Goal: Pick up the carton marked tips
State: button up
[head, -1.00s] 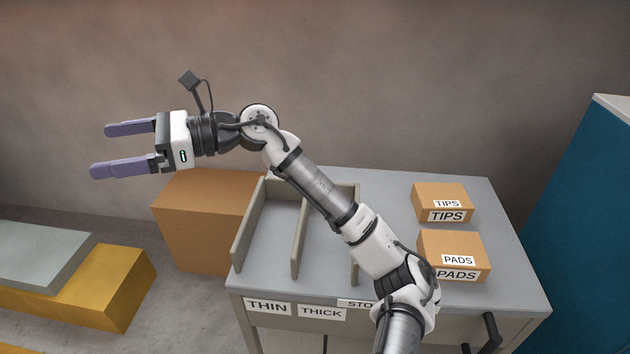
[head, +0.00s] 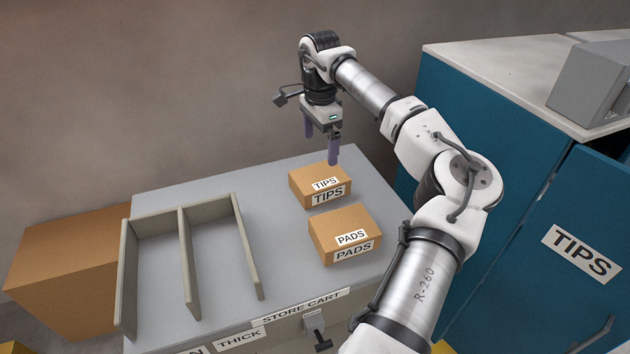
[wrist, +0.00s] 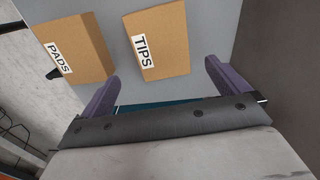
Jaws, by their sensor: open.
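The carton marked tips (head: 303,188) is a small brown box with white labels on its top and front. It sits on the grey cart top, behind the pads carton. In the wrist view the tips carton (wrist: 165,40) lies ahead of the fingers, roughly between their lines. My gripper (head: 320,148) points down above the back of the tips carton. Its two purple fingers are apart with nothing between them. In the wrist view my gripper (wrist: 162,82) is also open and empty. A gap between fingers and carton seems to remain, but its size is hard to tell.
The pads carton (head: 340,222) stands close in front of the tips carton. A grey divider rack (head: 185,255) is on the left of the store cart (head: 285,165). A blue cabinet (head: 490,130) labelled TIPS stands right. A larger brown box (head: 70,262) is beyond the cart's left side.

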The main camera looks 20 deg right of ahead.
aim_at(319, 176)
notch_tip(319, 176, down, 12)
jog(key=shift+r+p, duration=0.25)
jog(key=shift+p, duration=0.75)
jog(key=shift+w, duration=0.1)
jog(key=c, duration=0.9)
